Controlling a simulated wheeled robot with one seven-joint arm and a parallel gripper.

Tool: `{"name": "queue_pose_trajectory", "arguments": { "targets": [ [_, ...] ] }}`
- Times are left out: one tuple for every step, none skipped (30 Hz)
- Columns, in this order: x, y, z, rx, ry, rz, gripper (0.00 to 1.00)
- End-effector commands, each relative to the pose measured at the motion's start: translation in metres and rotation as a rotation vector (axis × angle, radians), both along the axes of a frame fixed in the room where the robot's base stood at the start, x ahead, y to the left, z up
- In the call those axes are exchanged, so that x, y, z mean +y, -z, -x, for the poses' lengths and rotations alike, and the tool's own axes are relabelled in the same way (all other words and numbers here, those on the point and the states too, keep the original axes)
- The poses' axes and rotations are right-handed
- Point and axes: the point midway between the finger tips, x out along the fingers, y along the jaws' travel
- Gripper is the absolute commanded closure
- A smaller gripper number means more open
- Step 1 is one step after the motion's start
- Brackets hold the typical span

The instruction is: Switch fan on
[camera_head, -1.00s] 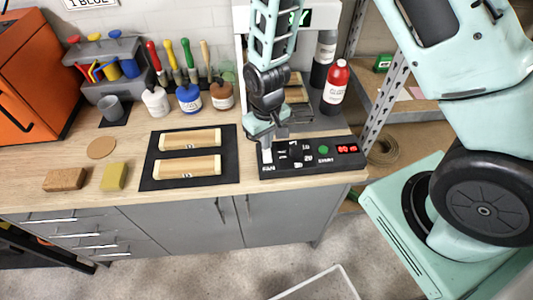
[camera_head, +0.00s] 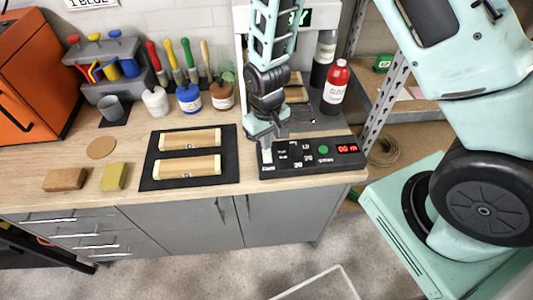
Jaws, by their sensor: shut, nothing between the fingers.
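A black control panel (camera_head: 330,169) lies near the front right of the workbench. The fingers are shut and empty. I see no fan that I can make out.
Two wooden pieces lie on a black mat (camera_head: 231,180) left of the panel. A red bottle (camera_head: 334,88) stands behind the panel. Paint jars (camera_head: 189,98) and brushes stand at the back. A sponge (camera_head: 114,177) and a brown block (camera_head: 65,179) lie at the front left.

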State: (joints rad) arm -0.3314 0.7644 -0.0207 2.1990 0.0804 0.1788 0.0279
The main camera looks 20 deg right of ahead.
Motion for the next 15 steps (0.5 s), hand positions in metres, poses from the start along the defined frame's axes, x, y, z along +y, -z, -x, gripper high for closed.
{"name": "queue_pose_trajectory", "arguments": {
  "targets": [
    [0.0000,0.0011,0.0000,0.000,0.000,0.000,1.00],
    [0.0000,0.0016,0.0000,0.000,0.000,0.000,1.00],
    [0.0000,0.0022,0.0000,0.000,0.000,0.000,1.00],
    [0.0000,0.0027,0.0000,0.000,0.000,0.000,1.00],
    [0.0000,0.0031,0.0000,0.000,0.000,0.000,1.00],
    [0.0000,0.0037,0.0000,0.000,0.000,0.000,1.00],
    [0.0000,0.0041,0.0000,0.000,0.000,0.000,1.00],
    [0.0000,0.0046,0.0000,0.000,0.000,0.000,1.00],
    [0.0000,0.0051,0.0000,0.000,0.000,0.000,1.00],
    [0.0000,0.0056,0.0000,0.000,0.000,0.000,1.00],
    [0.0000,0.0060,0.0000,0.000,0.000,0.000,1.00],
    [0.0000,0.0066,0.0000,0.000,0.000,0.000,1.00],
    [0.0000,0.0070,0.0000,0.000,0.000,0.000,1.00],
    [0.0000,0.0074,0.0000,0.000,0.000,0.000,1.00],
    [0.0000,0.0080,0.0000,0.000,0.000,0.000,1.00]
  ]
}}
